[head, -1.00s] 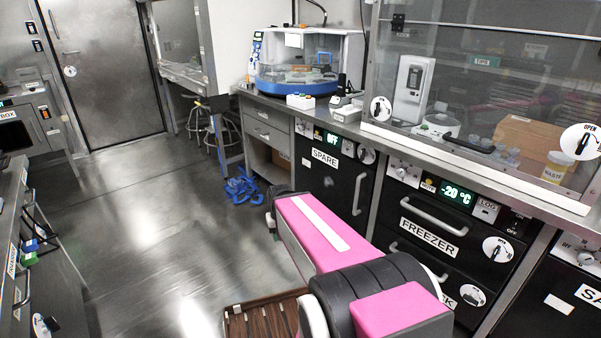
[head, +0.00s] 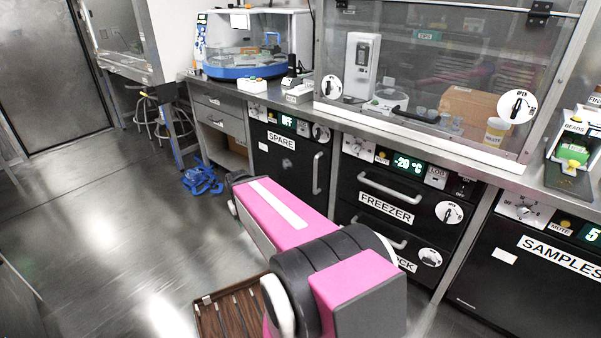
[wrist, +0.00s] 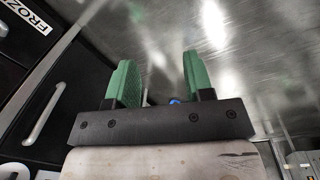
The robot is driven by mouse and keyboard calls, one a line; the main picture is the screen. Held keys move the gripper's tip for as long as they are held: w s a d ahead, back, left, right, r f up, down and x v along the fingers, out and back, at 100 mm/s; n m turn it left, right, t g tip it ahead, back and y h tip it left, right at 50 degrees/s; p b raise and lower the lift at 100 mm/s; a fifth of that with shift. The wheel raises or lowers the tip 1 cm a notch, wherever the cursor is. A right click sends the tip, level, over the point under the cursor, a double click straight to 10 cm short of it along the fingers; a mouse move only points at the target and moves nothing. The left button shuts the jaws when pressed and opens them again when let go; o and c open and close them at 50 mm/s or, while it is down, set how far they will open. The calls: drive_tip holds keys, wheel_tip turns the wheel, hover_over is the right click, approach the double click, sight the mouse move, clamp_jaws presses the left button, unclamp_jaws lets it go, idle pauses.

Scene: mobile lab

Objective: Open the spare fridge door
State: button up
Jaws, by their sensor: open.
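The spare fridge door (head: 285,172) is black and shut, under the counter, with a white SPARE label and a display reading OFF above it. Its vertical silver handle (head: 317,173) is on the door's right side. My pink arm reaches toward the fridge in the head view and hides the lower part of the door. My gripper (wrist: 155,80) shows in the wrist view with two green fingers apart and nothing between them. The fingers are over the floor, apart from any handle. The gripper's fingers are hidden in the head view.
The freezer (head: 385,195) with horizontal handles stands right of the spare fridge, and the samples unit (head: 530,275) further right. A grey drawer unit (head: 220,125) stands left. Blue items (head: 203,178) lie on the floor. Open floor (head: 110,210) lies at left.

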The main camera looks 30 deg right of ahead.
drive_tip(key=w+d+f+n+t+h, duration=0.1)
drive_tip(key=w+d+n+h, duration=0.4)
drive_tip(key=d, duration=0.9)
drive_tip(key=w+d+f+n+t+h, duration=0.1)
drive_tip(key=w+d+n+h, duration=0.5)
drive_tip(key=d, duration=0.8)
drive_tip(key=w+d+f+n+t+h, duration=0.1)
drive_tip(key=w+d+n+h, duration=0.5)
drive_tip(key=w+d, duration=0.6)
drive_tip(key=d+f+n, duration=0.1)
drive_tip(key=d+n, duration=0.1)
drive_tip(key=shift+w+d+f+n, duration=0.2)
drive_tip(key=shift+d+n, duration=0.05)
drive_tip(key=shift+n, duration=0.05)
clamp_jaws()
